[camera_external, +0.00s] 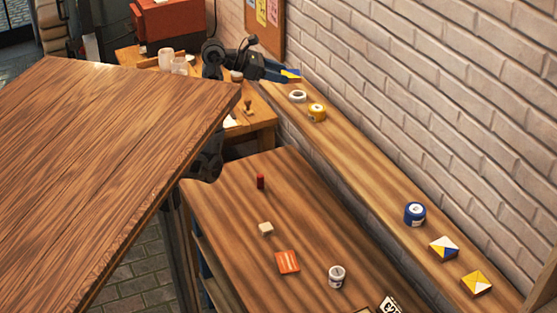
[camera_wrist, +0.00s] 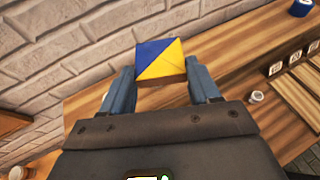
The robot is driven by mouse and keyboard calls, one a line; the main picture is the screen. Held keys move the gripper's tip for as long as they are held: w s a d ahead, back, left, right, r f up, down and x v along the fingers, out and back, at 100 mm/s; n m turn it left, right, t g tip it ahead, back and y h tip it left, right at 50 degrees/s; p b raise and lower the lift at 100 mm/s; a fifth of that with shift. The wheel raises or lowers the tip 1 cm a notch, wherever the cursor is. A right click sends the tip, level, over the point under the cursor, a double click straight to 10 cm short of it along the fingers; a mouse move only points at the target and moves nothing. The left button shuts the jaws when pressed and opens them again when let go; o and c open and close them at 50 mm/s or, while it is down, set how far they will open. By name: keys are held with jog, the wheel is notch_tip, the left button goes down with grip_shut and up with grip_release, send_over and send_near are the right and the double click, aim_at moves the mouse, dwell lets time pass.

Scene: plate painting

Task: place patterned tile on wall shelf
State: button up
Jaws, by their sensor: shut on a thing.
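A blue and yellow patterned tile (camera_wrist: 160,59) is held between the two fingers of my gripper (camera_wrist: 161,84) in the wrist view. In the external view my gripper (camera_external: 284,73) is at the far end of the wall shelf (camera_external: 365,165), with the tile (camera_external: 291,74) showing small at its tips. The tile appears over or close to the shelf; I cannot tell whether it touches. Another patterned tile (camera_external: 443,249), blue, yellow and white, and a yellow and white tile (camera_external: 477,283) lie on the shelf's near end.
A white ring-shaped item (camera_external: 298,96) and a yellow jar (camera_external: 317,112) stand on the shelf close to my gripper. A blue jar (camera_external: 414,213) stands further along, with bare shelf between. The brick wall (camera_external: 430,110) borders the shelf. The lower table (camera_external: 215,222) holds several small items.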

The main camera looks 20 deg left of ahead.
jog(key=s+d+m+g+b, duration=0.1)
jog(key=s+d+m+g, duration=0.45)
jog(key=d, duration=0.45)
jog(key=s+d+m+g+b, duration=0.1)
jog(key=s+d+m+g, duration=0.4)
jog(key=d, duration=0.6)
jog(key=n, duration=0.1)
send_over(319, 137)
notch_tip(319, 137, down, 13)
jog(key=shift+s+r+p, duration=0.1)
jog(key=shift+r+p, duration=0.1)
jog(key=shift+p, duration=0.1)
jog(key=shift+f, duration=2)
jog(key=shift+f+p, duration=0.1)
jog(key=shift+p, duration=0.25)
jog(key=o, duration=0.9)
jog(key=shift+c, duration=0.2)
